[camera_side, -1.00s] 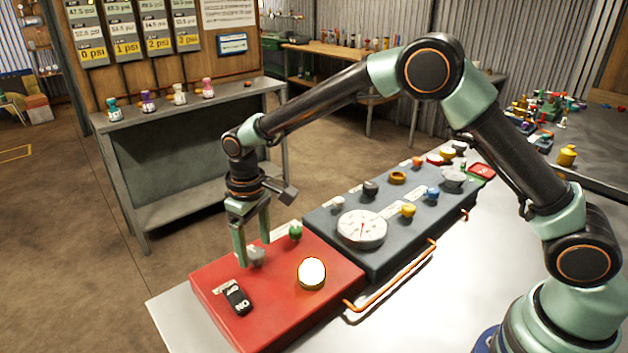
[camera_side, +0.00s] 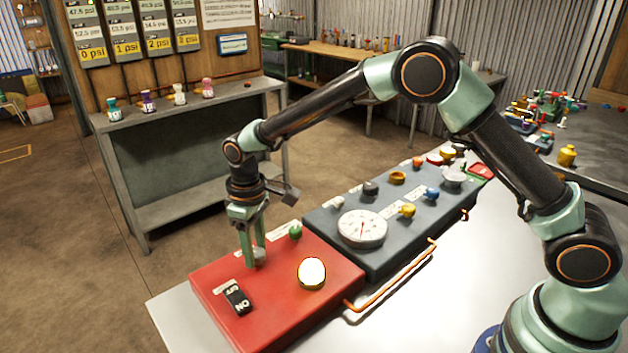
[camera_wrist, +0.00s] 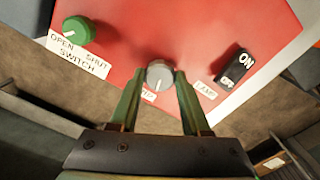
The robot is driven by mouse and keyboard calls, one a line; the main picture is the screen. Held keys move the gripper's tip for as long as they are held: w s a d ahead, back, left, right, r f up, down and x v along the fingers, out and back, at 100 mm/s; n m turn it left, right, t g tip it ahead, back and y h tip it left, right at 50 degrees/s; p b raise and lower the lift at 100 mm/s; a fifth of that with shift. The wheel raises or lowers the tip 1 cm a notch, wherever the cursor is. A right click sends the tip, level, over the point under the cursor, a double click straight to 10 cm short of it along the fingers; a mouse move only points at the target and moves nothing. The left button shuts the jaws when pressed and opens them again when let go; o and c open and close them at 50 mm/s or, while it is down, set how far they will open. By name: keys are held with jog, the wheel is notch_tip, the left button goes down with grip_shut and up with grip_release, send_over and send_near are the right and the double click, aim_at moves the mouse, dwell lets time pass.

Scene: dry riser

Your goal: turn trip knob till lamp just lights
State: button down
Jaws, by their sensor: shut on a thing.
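The grey trip knob (camera_wrist: 159,72) sits on the red panel (camera_side: 215,275), with a white pointer line aimed down toward my gripper in the wrist view. My gripper (camera_side: 254,259) points down and is shut on the knob, one finger on each side. The fingers cover part of the knob in the side view and part of its label in the wrist view. The round lamp (camera_side: 312,273) on the same panel glows bright white with a yellow rim. It is outside the wrist view.
A black ON/OFF rocker (camera_side: 238,298) is near the knob. A green knob (camera_side: 295,231) labelled OPEN/SHUT switch is behind it. A grey panel with a round gauge (camera_side: 362,229) and several knobs adjoins. An orange pipe (camera_side: 390,280) runs along the front.

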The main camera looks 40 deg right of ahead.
aim_at(255, 252)
dwell(0.3)
jog(key=shift+c, duration=1.8)
grip_release()
notch_tip(255, 252, up, 12)
